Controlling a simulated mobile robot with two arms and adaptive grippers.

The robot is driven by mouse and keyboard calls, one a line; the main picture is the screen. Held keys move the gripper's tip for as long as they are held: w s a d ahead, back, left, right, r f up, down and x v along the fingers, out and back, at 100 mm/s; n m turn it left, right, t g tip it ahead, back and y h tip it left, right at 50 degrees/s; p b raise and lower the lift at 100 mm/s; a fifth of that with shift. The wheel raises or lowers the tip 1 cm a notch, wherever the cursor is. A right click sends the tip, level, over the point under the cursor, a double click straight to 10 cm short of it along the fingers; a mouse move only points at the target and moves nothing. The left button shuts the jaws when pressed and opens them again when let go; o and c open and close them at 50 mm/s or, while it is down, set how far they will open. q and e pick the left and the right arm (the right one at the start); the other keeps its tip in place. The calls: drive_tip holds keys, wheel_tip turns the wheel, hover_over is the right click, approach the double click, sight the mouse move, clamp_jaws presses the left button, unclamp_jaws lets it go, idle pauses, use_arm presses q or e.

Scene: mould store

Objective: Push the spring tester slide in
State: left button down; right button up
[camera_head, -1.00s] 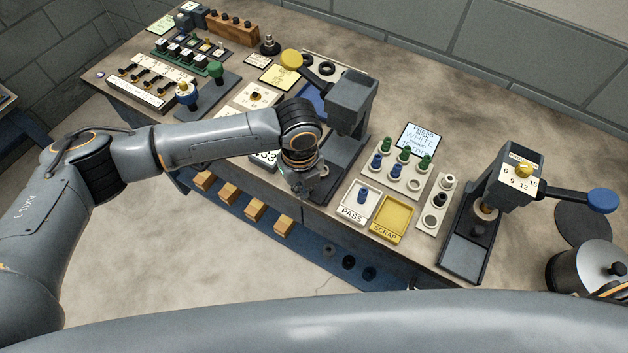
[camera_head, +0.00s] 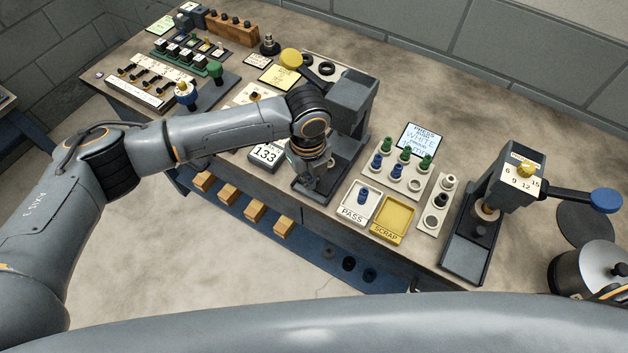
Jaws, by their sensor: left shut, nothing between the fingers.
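The spring tester (camera_head: 350,92) is the dark grey press in the middle of the bench, with a yellow-knobbed lever (camera_head: 291,57) and a display reading 133 (camera_head: 265,154) beside it. Its dark base (camera_head: 300,191) reaches the bench's front edge. My left gripper (camera_head: 320,189) is shut and empty, pointing down at the front of this base. The gripper and wrist cover part of the base, so I cannot tell how far out the slide stands or whether the fingers touch it. My right gripper is not in view.
The white PASS tray (camera_head: 345,217) and yellow SCRAP tray (camera_head: 407,219) lie just right of the tester. A second press (camera_head: 505,185) with a blue-knobbed lever stands further right. Free floor lies in front.

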use_arm(q)
drive_tip(key=shift+w+d+f+b, duration=0.2)
drive_tip(key=shift+w+d+b, duration=0.15)
drive_tip(key=shift+w+d, duration=0.25)
drive_tip(key=shift+w+d+f+b, duration=0.2)
drive_tip(key=shift+w+d+b, duration=0.15)
drive_tip(key=shift+w, duration=0.3)
drive_tip(key=shift+w+d+b, duration=0.35)
drive_tip(key=shift+w+d, duration=0.1)
drive_tip(key=shift+w, duration=0.2)
drive_tip(key=shift+w+d+b, duration=0.35)
drive_tip(key=shift+w+d, duration=0.1)
drive_tip(key=shift+w, duration=0.15)
drive_tip(key=r+p, duration=0.1)
drive_tip(key=p, duration=0.1)
drive_tip(key=s+a+r+p, duration=0.1)
drive_tip(key=p, duration=0.1)
drive_tip(key=shift+s, duration=0.1)
drive_tip(key=shift+s+a+r, duration=0.15)
drive_tip(key=shift+s, duration=0.1)
drive_tip(key=shift+w+p, duration=0.1)
drive_tip(key=shift+p, duration=0.2)
